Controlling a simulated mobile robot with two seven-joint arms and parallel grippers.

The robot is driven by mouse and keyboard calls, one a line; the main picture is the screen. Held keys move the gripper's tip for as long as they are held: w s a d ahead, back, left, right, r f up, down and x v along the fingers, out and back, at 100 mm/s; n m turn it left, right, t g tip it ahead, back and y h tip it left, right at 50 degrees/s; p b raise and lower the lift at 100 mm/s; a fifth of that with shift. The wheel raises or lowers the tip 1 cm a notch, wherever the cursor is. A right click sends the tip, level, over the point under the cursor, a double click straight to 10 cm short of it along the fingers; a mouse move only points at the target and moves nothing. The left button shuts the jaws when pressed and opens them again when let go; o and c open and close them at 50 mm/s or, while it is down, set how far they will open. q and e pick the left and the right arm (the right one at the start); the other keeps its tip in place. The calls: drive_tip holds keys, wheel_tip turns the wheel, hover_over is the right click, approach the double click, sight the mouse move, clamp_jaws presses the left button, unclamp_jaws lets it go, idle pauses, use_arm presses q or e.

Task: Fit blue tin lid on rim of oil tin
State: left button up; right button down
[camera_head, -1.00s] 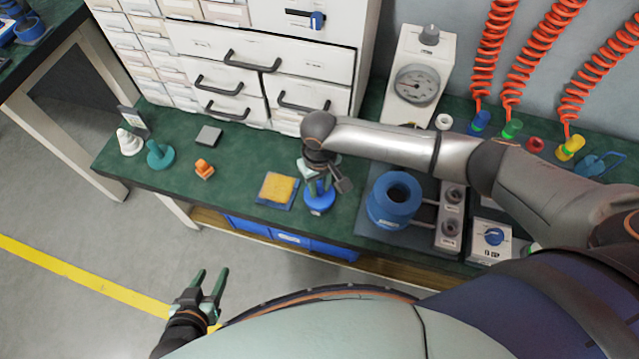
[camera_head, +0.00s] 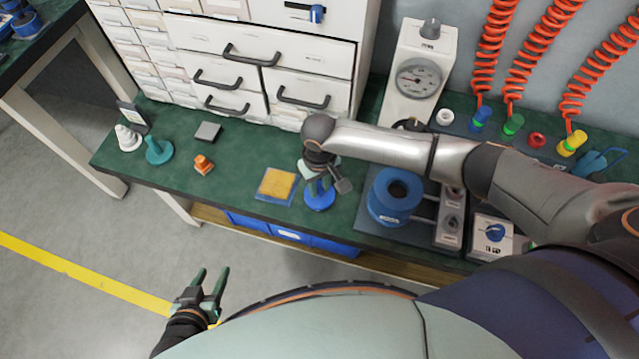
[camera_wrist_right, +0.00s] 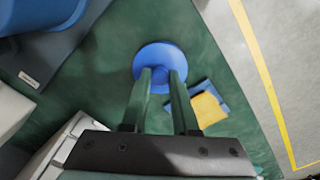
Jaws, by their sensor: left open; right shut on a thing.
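The blue tin lid (camera_head: 320,199) shows as a round blue disc on or just above the green bench, near its front edge. It also shows in the right wrist view (camera_wrist_right: 160,55), between and beyond the fingertips. My right gripper (camera_head: 321,182) points down over the disc and is shut on a part in its middle, which the fingers mostly hide. I cannot make out a separate oil tin; whether anything is under the disc is hidden. My left gripper (camera_head: 209,285) is open and empty, in front of the bench and away from the lid.
A yellow pad on a blue plate (camera_head: 277,185) lies just left of the lid. A large blue ring-shaped fixture (camera_head: 391,200) stands to the right. White drawers (camera_head: 262,60) and a dial gauge (camera_head: 419,78) stand behind. An orange part (camera_head: 203,164) and teal stand (camera_head: 158,152) are further left.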

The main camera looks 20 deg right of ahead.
drive_tip(key=c, duration=0.6)
unclamp_jaws()
wheel_tip(320, 180, up, 3)
drive_tip(key=p, duration=0.4)
drive_tip(key=shift+r, duration=0.1)
drive_tip(key=shift+r+p, duration=0.8)
drive_tip(key=shift+p, duration=0.1)
drive_tip(key=shift+r+p, duration=0.8)
drive_tip(key=shift+p, duration=0.25)
drive_tip(key=shift+r+p, duration=0.35)
drive_tip(key=shift+p, duration=0.05)
drive_tip(key=shift+f, duration=0.15)
